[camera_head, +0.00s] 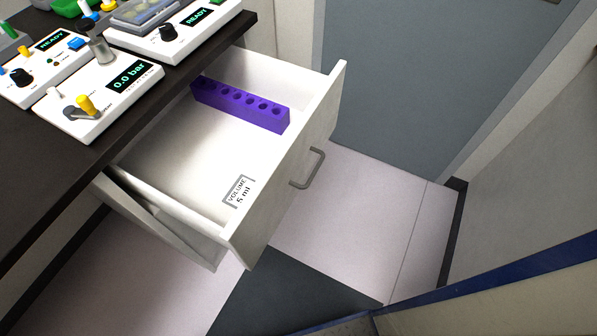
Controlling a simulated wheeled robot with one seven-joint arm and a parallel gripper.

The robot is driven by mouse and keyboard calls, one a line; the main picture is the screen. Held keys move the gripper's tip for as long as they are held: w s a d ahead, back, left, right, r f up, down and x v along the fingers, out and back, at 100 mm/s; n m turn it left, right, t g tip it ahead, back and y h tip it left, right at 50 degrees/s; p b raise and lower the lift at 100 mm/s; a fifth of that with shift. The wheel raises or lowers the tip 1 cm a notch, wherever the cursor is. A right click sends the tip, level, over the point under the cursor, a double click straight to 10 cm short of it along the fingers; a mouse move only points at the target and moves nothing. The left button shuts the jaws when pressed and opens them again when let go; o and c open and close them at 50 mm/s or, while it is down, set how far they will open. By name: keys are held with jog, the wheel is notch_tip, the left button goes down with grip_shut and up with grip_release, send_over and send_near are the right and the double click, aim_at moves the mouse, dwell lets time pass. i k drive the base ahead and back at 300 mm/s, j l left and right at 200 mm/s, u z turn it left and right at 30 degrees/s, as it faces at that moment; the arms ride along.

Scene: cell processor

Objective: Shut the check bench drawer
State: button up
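The check bench drawer (180,165) is white and stands pulled well out from under the dark bench top (60,170). Its front panel (292,165) faces right and carries a grey bar handle (309,169). A purple rack with a row of holes (240,103) lies inside at the far side of the drawer. A label reading "VOLUME 5 ml" (239,191) is on the drawer floor near the front. My gripper is not in view, and nothing is seen touching the handle.
Several devices with screens and knobs stand on the bench, including one reading "0.0 bar" (100,97). The pale floor (345,220) right of the drawer front is clear. A grey-blue panel (430,80) stands behind it, and a beige surface with a blue edge (500,290) is at lower right.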

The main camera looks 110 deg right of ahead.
aim_at(184, 162)
jog(key=j+z, duration=0.3)
jog(key=z, duration=0.2)
jog(key=k+j+z, duration=0.1)
jog(key=j+z, duration=0.2)
jog(key=z, duration=2.1)
